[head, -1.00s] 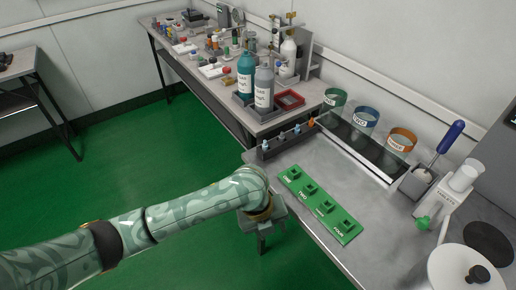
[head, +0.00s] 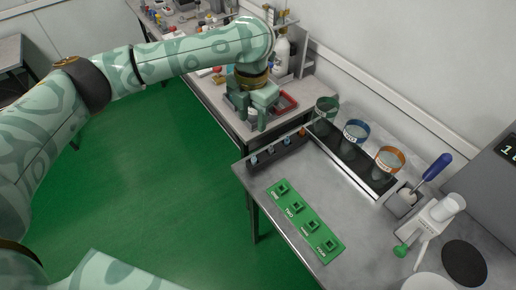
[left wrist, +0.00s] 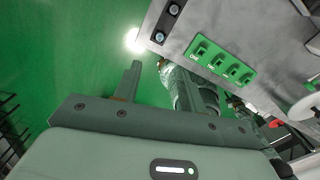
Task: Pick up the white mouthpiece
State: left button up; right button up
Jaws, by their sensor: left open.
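A dark rack (head: 276,153) stands along the left edge of the near steel bench and holds several small upright pieces with pale, bluish and orange parts. A pale piece (head: 254,161) stands at its near end. I cannot tell which piece is the white mouthpiece. Part of the rack (left wrist: 166,22) shows at the top of the left wrist view with two pale round tops. My left gripper (head: 250,122) is open and empty, fingers pointing down, beyond the rack's far left side and apart from it. Its fingers also show in the left wrist view (left wrist: 158,78).
A green numbered board (head: 304,220) lies near the bench's front edge. Three banded clear cups (head: 355,133) stand in a dark tray behind. A blue-handled tool (head: 437,167) and a white dispenser (head: 440,215) are at right. A cluttered back bench (head: 205,88) lies behind my gripper.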

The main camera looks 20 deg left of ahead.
pick_arm(q)
jog(key=b, duration=0.4)
send_over(254, 156)
notch_tip(254, 156, down, 10)
jog(key=shift+f, duration=0.25)
notch_tip(254, 156, down, 6)
jog(key=b, duration=0.3)
jog(key=shift+w+r, duration=0.1)
jog(key=shift+r, duration=0.35)
grip_shut()
pick_arm(e)
notch_tip(254, 156, down, 7)
jog(key=s, duration=0.2)
jog(key=shift+s+g, duration=0.4)
